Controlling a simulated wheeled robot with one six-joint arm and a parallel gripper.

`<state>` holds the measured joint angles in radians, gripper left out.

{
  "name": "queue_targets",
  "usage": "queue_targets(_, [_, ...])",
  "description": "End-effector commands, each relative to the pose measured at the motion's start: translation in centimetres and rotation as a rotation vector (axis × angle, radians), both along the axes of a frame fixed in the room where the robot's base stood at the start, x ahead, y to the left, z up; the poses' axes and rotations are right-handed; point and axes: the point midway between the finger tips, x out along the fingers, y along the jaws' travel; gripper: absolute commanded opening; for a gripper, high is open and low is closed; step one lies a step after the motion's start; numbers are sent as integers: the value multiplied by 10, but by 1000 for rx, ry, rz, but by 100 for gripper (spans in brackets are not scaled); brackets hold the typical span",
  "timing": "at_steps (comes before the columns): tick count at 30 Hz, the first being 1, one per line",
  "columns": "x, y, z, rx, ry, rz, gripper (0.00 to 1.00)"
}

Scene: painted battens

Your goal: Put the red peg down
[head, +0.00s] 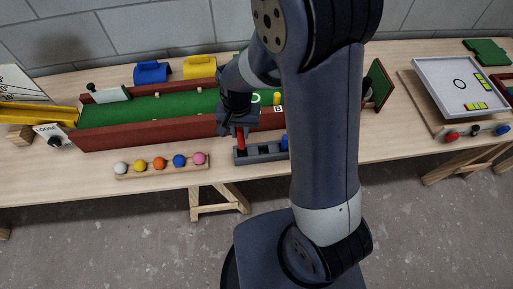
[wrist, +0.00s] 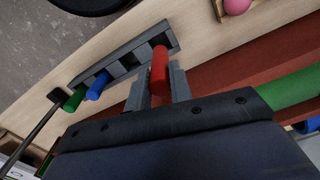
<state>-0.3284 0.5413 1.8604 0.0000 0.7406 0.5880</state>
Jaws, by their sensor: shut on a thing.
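The red peg (wrist: 159,72) is held between the two grey fingers of my gripper (wrist: 159,85) in the wrist view. The red peg also shows in the head view (head: 241,142), upright below my gripper (head: 239,128). A grey rack (wrist: 142,38) with dark square openings lies just beyond the peg. The peg's far end is close to the end opening; I cannot tell whether it is inside. A blue peg (wrist: 97,85) and a green peg (wrist: 75,98) stand towards the rack's other end. In the head view my arm hides part of the rack (head: 262,157).
A green-floored trough with a dark red front batten (head: 150,134) runs behind the rack. A wooden strip (head: 165,171) with several coloured balls lies left of it. A white tray (head: 432,82) stands at the right. The table's front edge is close to the rack.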

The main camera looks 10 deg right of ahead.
Motion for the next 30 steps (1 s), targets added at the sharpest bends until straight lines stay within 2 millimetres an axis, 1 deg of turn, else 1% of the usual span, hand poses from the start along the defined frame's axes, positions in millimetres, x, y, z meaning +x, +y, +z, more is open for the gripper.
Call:
queue_targets(1, [-1, 0, -10, -2, 5, 0, 0])
queue_targets(3, [-1, 0, -20, -1, 3, 0, 0])
queue_targets(8, [0, 0, -33, -1, 1, 1, 0])
queue_targets(15, [0, 0, -62, -1, 3, 1, 0])
queue_targets(18, [0, 0, -67, 0, 0, 1, 0])
queue_targets(25, [0, 0, -67, 1, -1, 1, 0])
queue_targets(29, [0, 0, -72, 0, -1, 1, 0])
queue_targets(30, [0, 0, -71, 0, -1, 1, 22])
